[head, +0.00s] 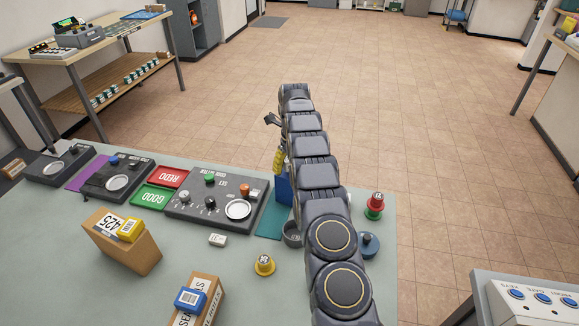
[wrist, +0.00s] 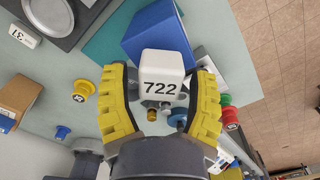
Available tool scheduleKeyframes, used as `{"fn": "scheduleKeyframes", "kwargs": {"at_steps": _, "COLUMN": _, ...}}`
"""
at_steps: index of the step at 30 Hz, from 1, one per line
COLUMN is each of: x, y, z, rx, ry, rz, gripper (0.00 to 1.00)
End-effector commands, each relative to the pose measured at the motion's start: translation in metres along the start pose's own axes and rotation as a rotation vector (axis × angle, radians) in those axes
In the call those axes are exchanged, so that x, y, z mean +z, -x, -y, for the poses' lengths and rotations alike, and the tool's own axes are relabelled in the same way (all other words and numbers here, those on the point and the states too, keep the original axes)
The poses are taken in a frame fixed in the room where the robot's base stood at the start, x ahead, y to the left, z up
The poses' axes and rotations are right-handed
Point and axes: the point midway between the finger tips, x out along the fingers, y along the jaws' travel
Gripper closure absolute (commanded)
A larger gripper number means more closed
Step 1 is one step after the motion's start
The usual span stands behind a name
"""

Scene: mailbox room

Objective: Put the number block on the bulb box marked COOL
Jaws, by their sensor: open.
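A white block (wrist: 162,72) reading 722 sits between the yellow fingers of my gripper (wrist: 161,95) in the wrist view. The fingers are open, one on each side of it, with narrow gaps visible. A blue box (wrist: 158,32) is just behind the block; I cannot tell whether they touch. In the head view, the blue box (head: 283,190) is partly hidden by my arm, and my gripper (head: 278,160) shows as a bit of yellow above it. The 722 block is hidden there. I cannot read the word COOL on any box.
A smaller white block (head: 217,240) lies on the grey-green table (head: 200,268). A yellow knob piece (head: 264,265), a red-and-green one (head: 375,205) and a dark blue one (head: 369,245) stand around my arm. A cardboard box (head: 130,252) and control panels (head: 215,195) are left.

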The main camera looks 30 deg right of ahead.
Motion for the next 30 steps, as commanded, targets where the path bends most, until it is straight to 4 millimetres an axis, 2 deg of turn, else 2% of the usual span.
{"fn": "scheduleKeyframes", "kwargs": {"at_steps": 8, "x": 0.002, "y": 0.051, "z": -0.001, "rx": -0.002, "ry": 0.003, "rz": 0.006, "gripper": 0.42}}
{"fn": "scheduleKeyframes", "kwargs": {"at_steps": 16, "x": 0.001, "y": 0.069, "z": -0.001, "rx": -0.001, "ry": 0.002, "rz": 0.002, "gripper": 0.42}}
{"fn": "scheduleKeyframes", "kwargs": {"at_steps": 25, "x": 0.0, "y": 0.074, "z": -0.002, "rx": 0.001, "ry": 0.013, "rz": 0.001, "gripper": 0.42}}
{"fn": "scheduleKeyframes", "kwargs": {"at_steps": 28, "x": -0.001, "y": 0.084, "z": -0.012, "rx": 0.008, "ry": 0.091, "rz": -0.002, "gripper": 0.42}}
{"fn": "scheduleKeyframes", "kwargs": {"at_steps": 30, "x": -0.003, "y": 0.099, "z": -0.025, "rx": 0.014, "ry": 0.203, "rz": 0.001, "gripper": 0.42}}
